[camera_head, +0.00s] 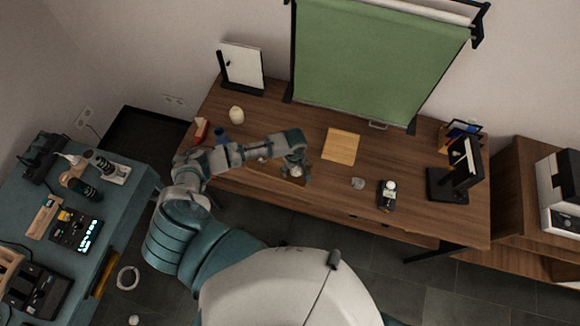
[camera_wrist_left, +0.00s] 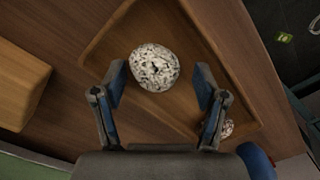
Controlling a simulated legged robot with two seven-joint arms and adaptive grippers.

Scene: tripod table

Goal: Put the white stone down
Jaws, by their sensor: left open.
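The white stone, speckled with dark marks, shows in the left wrist view (camera_wrist_left: 155,66) over the floor of a shallow wooden tray (camera_wrist_left: 180,25). It seems to rest there. My left gripper (camera_wrist_left: 160,75) is open, with one finger on either side of the stone and visible gaps. In the head view the left gripper (camera_head: 295,160) is over the tray near the table's front edge, and the stone (camera_head: 296,172) shows partly beneath it. The arm hides much of the tray. My right gripper is not in view.
A second speckled stone (camera_wrist_left: 228,128) lies in a tray corner. A wooden block (camera_head: 341,146) stands right of the tray on the table (camera_head: 300,122). A grey stone (camera_head: 358,183) and a black handheld device (camera_head: 387,194) lie farther right. A green backdrop (camera_head: 375,60) stands behind.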

